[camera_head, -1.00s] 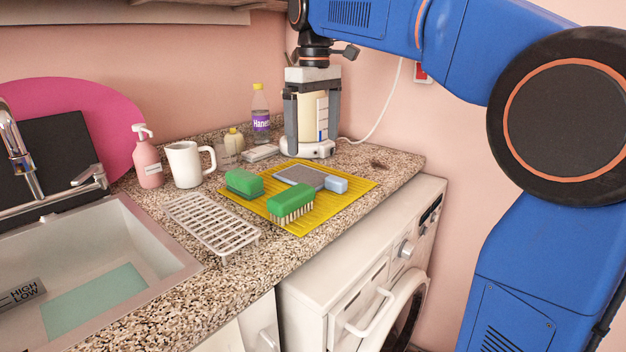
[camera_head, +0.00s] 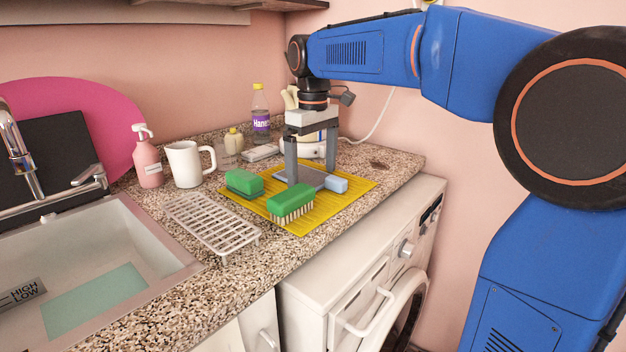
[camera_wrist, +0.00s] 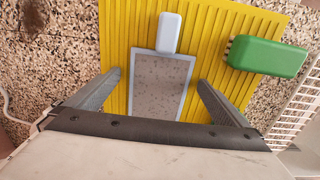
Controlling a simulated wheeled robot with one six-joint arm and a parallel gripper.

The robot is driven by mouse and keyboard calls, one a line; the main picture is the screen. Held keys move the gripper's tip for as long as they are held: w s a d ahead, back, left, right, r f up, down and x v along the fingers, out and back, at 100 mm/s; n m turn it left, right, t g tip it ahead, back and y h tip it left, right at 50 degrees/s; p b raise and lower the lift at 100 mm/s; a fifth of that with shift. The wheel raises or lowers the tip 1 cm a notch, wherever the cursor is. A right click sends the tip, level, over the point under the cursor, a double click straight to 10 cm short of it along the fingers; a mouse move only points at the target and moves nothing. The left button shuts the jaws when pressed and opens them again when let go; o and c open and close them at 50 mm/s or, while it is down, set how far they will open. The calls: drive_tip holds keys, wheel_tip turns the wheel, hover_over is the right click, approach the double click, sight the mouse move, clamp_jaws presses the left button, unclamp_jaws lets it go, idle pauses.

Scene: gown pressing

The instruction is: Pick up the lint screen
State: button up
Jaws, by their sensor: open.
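The lint screen (camera_head: 301,177) is a flat grey panel with a light blue handle (camera_head: 336,185). It lies on a yellow ribbed mat (camera_head: 345,198) on the counter. My gripper (camera_head: 311,178) is pointed down over it, open. In the wrist view, the grey panel (camera_wrist: 160,85) lies between the two fingers (camera_wrist: 160,79), one on each side with a gap. The handle (camera_wrist: 169,33) points up in that picture, beyond the fingertips. Whether the fingertips touch the mat cannot be told.
A green brush with bristles (camera_head: 291,199) and another green block (camera_head: 244,182) share the mat. A white wire rack (camera_head: 212,222), mug (camera_head: 184,164) and pink pump bottle (camera_head: 148,160) stand left. A white appliance (camera_head: 310,146) stands behind my gripper. The sink is far left.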

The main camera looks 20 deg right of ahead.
drive_tip(key=c, duration=1.3)
drive_tip(key=shift+c, duration=0.2)
drive_tip(key=shift+r, duration=0.15)
